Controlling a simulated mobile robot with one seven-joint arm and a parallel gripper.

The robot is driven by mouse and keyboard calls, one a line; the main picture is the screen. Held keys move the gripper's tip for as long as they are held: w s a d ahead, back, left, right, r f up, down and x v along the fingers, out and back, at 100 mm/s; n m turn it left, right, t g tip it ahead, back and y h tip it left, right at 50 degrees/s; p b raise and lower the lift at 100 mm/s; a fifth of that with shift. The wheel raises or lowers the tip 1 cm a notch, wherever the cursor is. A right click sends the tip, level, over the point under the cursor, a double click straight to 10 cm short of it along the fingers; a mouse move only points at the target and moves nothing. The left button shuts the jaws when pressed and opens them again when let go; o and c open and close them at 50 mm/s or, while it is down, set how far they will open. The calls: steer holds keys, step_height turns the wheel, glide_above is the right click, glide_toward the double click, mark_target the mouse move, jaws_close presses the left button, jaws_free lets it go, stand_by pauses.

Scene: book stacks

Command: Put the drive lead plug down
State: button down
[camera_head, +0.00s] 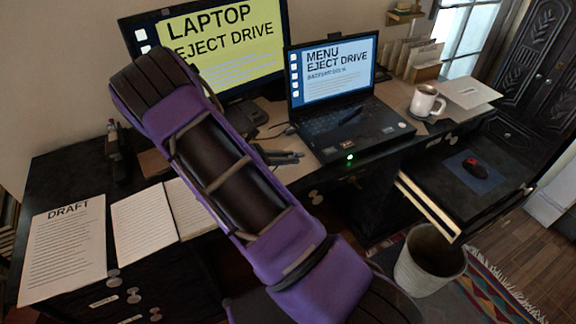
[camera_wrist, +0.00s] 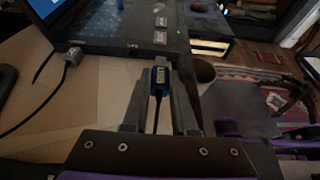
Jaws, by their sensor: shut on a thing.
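My gripper (camera_wrist: 160,103) is shut on a small dark blue plug (camera_wrist: 159,83), which sits between the two grey fingers. A dark lead (camera_wrist: 155,118) runs from the plug back toward the wrist. The plug's pale front end points at the near edge of the laptop (camera_wrist: 130,22); I cannot tell whether they touch. In the head view my gripper (camera_head: 283,157) is just left of the laptop (camera_head: 352,130), low over the desk, and the plug is too small to make out. The laptop screen reads "MENU EJECT DRIVE".
A grey plug (camera_wrist: 71,57) on a dark cable lies by the laptop's left side. A monitor (camera_head: 262,72) stands behind. A mug (camera_head: 423,103) is at right. Papers (camera_head: 65,245) lie at left, and a bin (camera_head: 425,265) stands below the desk. Bare tan surface (camera_wrist: 90,100) shows left of the fingers.

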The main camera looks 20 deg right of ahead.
mark_target(287, 173)
steer(key=shift+f, duration=1.55)
steer(key=shift+f, duration=0.1)
steer(key=shift+f+b, duration=0.5)
steer(key=shift+b, duration=0.1)
steer(key=c, duration=0.7)
jaws_free()
steer(key=shift+r, duration=0.35)
steer(key=v, duration=0.6)
steer(key=p+v, duration=0.1)
steer(key=v, duration=0.5)
steer(key=shift+r, duration=0.25)
steer(key=shift+r, duration=0.1)
